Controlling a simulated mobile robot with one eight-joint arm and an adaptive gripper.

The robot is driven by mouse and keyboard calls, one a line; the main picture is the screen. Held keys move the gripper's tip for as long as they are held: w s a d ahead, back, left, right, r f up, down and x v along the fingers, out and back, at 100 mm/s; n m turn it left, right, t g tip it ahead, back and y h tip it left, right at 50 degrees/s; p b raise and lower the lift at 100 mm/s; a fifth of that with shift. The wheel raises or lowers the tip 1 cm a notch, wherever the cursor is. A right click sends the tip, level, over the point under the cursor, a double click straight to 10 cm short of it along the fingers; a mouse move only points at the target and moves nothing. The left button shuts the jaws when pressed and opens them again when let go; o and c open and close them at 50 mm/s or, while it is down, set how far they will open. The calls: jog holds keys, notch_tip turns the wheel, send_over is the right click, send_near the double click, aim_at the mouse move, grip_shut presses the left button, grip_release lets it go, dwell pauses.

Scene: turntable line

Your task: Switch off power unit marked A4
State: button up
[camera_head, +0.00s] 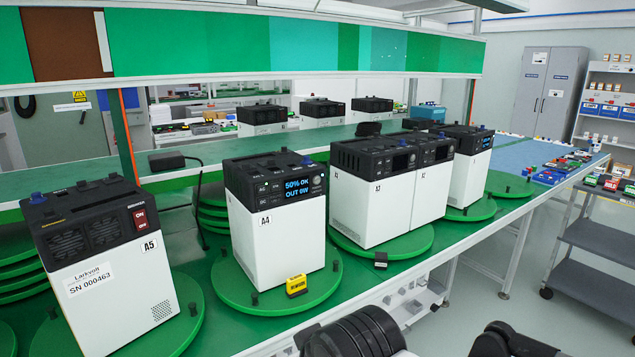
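The power unit marked A4 (278,236) is a white box with a black top section. It stands upright on a round green turntable (235,291) in the middle of the view. Its lit display (297,190) reads "50% OK" and "OUT 0W", and faces me. A blue knob (306,160) sits on its top. No red rocker switch shows on its visible sides; its far sides are hidden. My gripper is not seen; only dark ribbed parts, apparently of my arm, show at the bottom edge.
Unit A5 (120,297) stands at left, with a red switch (140,217) on its visible face. More units (372,205) stand on turntables at right. A shelf rail (270,78) runs above.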

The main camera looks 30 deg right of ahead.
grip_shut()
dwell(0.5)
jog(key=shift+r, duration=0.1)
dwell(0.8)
